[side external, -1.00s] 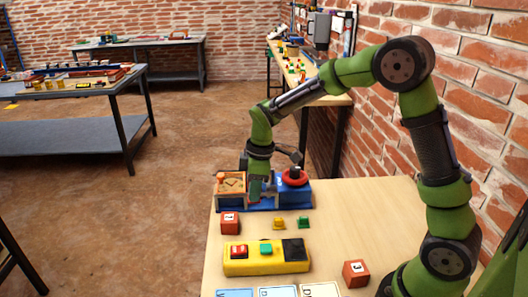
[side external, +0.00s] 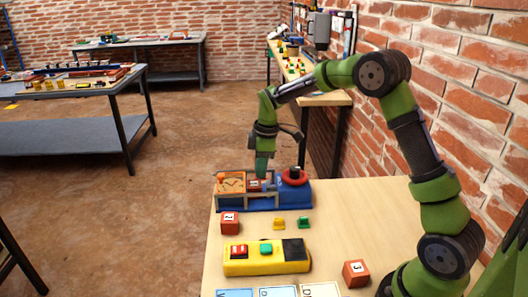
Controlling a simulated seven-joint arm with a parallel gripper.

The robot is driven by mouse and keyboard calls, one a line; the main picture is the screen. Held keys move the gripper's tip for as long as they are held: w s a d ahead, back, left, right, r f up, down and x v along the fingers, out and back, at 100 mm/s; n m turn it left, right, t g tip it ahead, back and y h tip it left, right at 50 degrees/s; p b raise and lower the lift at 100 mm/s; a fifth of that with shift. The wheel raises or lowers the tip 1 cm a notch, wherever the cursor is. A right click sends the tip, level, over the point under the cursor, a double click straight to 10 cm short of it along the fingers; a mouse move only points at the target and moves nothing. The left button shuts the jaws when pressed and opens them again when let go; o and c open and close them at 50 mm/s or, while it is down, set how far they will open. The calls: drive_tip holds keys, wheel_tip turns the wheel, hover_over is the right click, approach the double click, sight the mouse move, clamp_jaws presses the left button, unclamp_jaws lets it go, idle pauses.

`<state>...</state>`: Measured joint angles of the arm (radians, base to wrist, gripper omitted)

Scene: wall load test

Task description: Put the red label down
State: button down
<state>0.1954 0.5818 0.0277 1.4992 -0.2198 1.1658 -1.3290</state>
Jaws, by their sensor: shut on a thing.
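My gripper (side external: 262,174) is over the blue tray (side external: 279,206) at the back left of the wooden table. It points down and is shut on a small red block with a white label (side external: 254,185). The block shows just at the fingertips, in front of the tray's middle part; I cannot tell whether it touches the tray. An orange clock-faced piece (side external: 231,183) is at the tray's left, and a red ring (side external: 295,177) around a black knob is at its right.
A red numbered cube (side external: 229,222), a yellow piece (side external: 279,223) and a green piece (side external: 303,222) stand before the tray. A yellow holder (side external: 267,267) carries red and green pieces. Another red cube (side external: 356,273) is at right. The table's right side is clear.

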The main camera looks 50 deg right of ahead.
sight(253, 184)
drive_tip(key=shift+w+d+f, duration=0.15)
drive_tip(key=shift+w, duration=1.25)
drive_tip(key=shift+w+f, duration=0.1)
drive_tip(key=shift+f, duration=1.65)
drive_tip(key=c, duration=1.1)
unclamp_jaws()
drive_tip(key=shift+f, duration=0.15)
